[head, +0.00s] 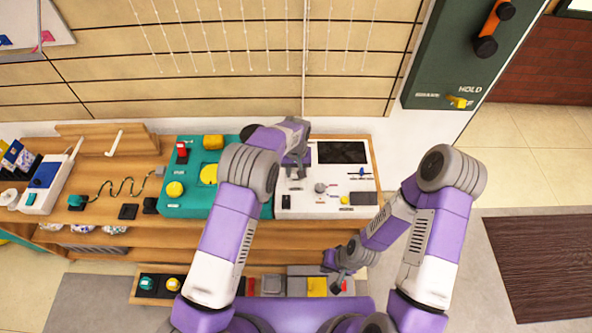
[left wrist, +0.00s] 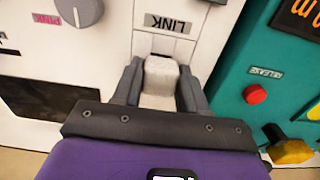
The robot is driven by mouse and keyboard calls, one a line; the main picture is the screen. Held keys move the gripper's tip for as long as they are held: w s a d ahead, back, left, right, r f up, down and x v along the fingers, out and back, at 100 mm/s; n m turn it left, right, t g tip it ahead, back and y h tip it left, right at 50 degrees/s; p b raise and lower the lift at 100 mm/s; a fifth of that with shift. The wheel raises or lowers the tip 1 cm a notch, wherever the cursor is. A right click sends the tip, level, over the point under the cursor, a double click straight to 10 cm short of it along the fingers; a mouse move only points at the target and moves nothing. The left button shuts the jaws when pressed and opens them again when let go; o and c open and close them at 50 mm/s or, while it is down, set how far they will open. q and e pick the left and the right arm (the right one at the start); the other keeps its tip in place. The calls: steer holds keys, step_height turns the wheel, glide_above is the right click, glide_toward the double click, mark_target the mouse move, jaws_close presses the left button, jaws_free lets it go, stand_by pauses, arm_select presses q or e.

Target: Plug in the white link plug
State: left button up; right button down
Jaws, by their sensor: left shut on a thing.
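The white link plug (left wrist: 161,77) is between the fingers of my left gripper (left wrist: 160,88) in the left wrist view, and the gripper is shut on it. A dark slot (left wrist: 163,45) shows just beyond the plug, beside the upside-down LINK label (left wrist: 167,22) on the white panel. I cannot tell whether the plug touches or enters the slot. In the head view my left gripper (head: 296,172) is over the left part of the white panel (head: 338,209); the plug is not clear there. My right gripper (head: 340,281) hangs low in front of the bench; its opening is unclear.
A teal panel (head: 190,208) with yellow and red controls adjoins the white panel on the left. A lower shelf with several coloured parts (head: 316,287) lies near my right gripper.

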arm_select(q)
steer(key=shift+f, duration=0.4)
steer(key=o, duration=1.1)
steer(key=shift+o, duration=0.4)
steer(key=o, duration=0.3)
steer(key=shift+r, duration=0.2)
steer(key=shift+r+p, duration=2.15)
steer(key=shift+r, duration=1.45)
